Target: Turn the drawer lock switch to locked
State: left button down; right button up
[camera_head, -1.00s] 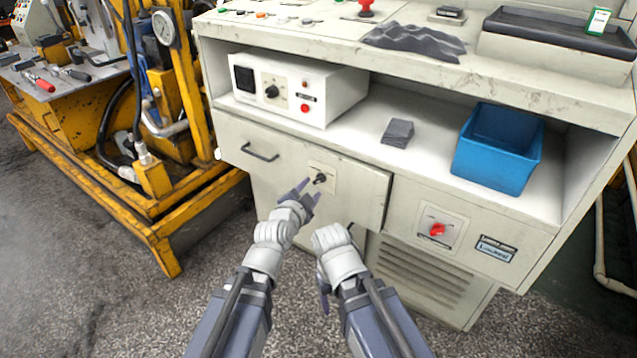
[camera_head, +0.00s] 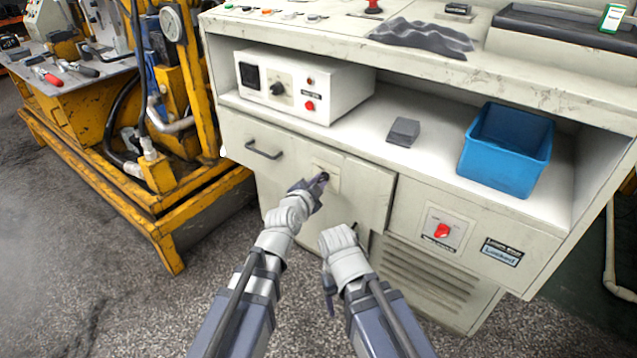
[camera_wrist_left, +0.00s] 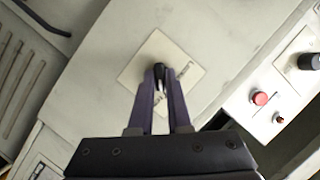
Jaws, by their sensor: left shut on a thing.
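The drawer lock switch (camera_wrist_left: 159,74) is a small dark knob on a pale square plate on the drawer front. In the head view my left gripper (camera_head: 322,179) is at the plate (camera_head: 334,172) and covers most of the switch. In the left wrist view my left gripper (camera_wrist_left: 161,84) is shut on the knob, with one purple finger on each side. The switch's exact angle is hard to tell behind the fingers. My right gripper (camera_head: 329,293) hangs low beside my left arm, away from the cabinet; its fingers are mostly hidden.
The drawer handle (camera_head: 264,150) is left of the switch. Yellow machinery (camera_head: 150,190) is at left.

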pick_arm(q)
jog(key=shift+r, duration=0.1)
dwell(0.6)
jog(key=n+g+h+p, duration=0.1)
jog(key=n, duration=0.1)
jog(key=shift+a+n+p, duration=0.1)
jog(key=shift+n+p, duration=0.2)
jog(key=shift+p, duration=0.1)
jog(key=n+g+h, duration=0.1)
jog(key=n, duration=0.1)
jog(key=n+g+h, duration=0.1)
jog(key=n, duration=0.1)
jog(key=n+g+h, duration=0.1)
jog(key=n, duration=0.1)
jog(key=shift+w+a+h, duration=0.25)
jog(key=shift+h, duration=0.05)
jog(key=n, duration=0.1)
jog(key=n+h+b, duration=0.1)
jog(key=shift+a+f+n+g, duration=0.1)
jog(key=shift+f+n+g, duration=0.1)
jog(key=shift+n+g, duration=0.15)
jog(key=shift+n+h+b, duration=0.35)
jog(key=shift+h+b, duration=0.05)
jog(key=shift+h, duration=0.1)
jog(key=shift+r+n, duration=0.1)
jog(key=shift+n, duration=0.2)
jog(key=c, duration=0.9)
grip_release()
jog(key=shift+o, duration=0.2)
